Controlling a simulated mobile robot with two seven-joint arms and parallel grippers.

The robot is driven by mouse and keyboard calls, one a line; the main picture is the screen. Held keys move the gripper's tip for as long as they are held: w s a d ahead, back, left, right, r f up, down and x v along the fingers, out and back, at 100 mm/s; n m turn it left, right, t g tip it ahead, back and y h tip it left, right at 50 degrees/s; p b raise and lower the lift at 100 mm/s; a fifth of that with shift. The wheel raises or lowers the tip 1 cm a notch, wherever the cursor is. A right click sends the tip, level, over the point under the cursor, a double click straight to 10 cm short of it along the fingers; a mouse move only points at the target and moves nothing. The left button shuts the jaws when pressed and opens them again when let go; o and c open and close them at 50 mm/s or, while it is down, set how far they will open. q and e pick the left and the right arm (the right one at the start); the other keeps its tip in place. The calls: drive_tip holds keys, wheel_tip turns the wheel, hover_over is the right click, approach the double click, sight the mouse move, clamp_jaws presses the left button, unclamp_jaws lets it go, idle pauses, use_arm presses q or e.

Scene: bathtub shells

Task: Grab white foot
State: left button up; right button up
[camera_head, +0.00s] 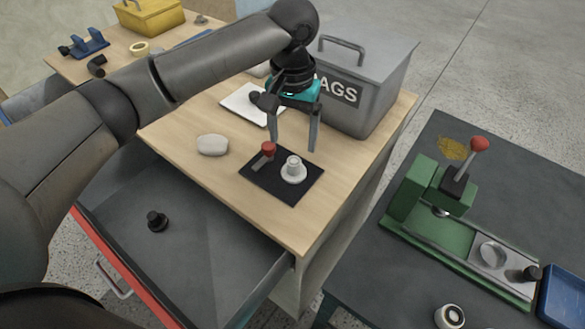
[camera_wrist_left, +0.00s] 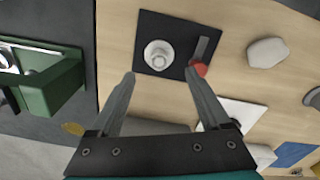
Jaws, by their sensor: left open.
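The white foot (camera_head: 293,170) is a small flanged piece with a round base and a stub on top. It stands upright on a black mat (camera_head: 287,195) on the wooden cabinet top. It also shows in the left wrist view (camera_wrist_left: 158,54), ahead of and between the fingertips. My left gripper (camera_head: 293,148) is open and empty, above and just behind the foot. In the left wrist view, its right fingertip appears close to a red-ended tool (camera_wrist_left: 201,68) on the same mat; whether they touch cannot be told. My right gripper is not in view.
A grey metal box (camera_head: 382,80) stands behind the gripper. A whitish lump (camera_head: 212,145) and a white sheet (camera_head: 243,103) lie to the left. The drawer (camera_head: 190,255) is open with a black knob (camera_head: 157,220) inside. A green press (camera_head: 425,200) stands on the right table.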

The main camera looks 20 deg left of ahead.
sight(294, 161)
use_arm(q)
wheel_tip(294, 161, down, 3)
drive_tip(key=shift+a, duration=0.1)
drive_tip(key=shift+f+b, duration=0.3)
drive_tip(key=shift+f, duration=0.15)
drive_tip(key=f, duration=0.2)
drive_tip(key=f+b, duration=0.1)
drive_tip(key=f, duration=0.1)
drive_tip(key=shift+w+d+f, duration=0.15)
drive_tip(key=shift+d+f, duration=0.05)
drive_tip(key=shift+f, duration=0.3)
use_arm(e)
drive_tip(key=shift+a+f, duration=0.75)
drive_tip(key=shift+f, duration=0.35)
use_arm(q)
drive_tip(key=shift+c, duration=0.3)
use_arm(e)
drive_tip(key=shift+d, duration=0.1)
use_arm(q)
drive_tip(key=shift+c, duration=1.4)
drive_tip(key=c, duration=0.9)
use_arm(e)
drive_tip(key=shift+w+d, duration=0.15)
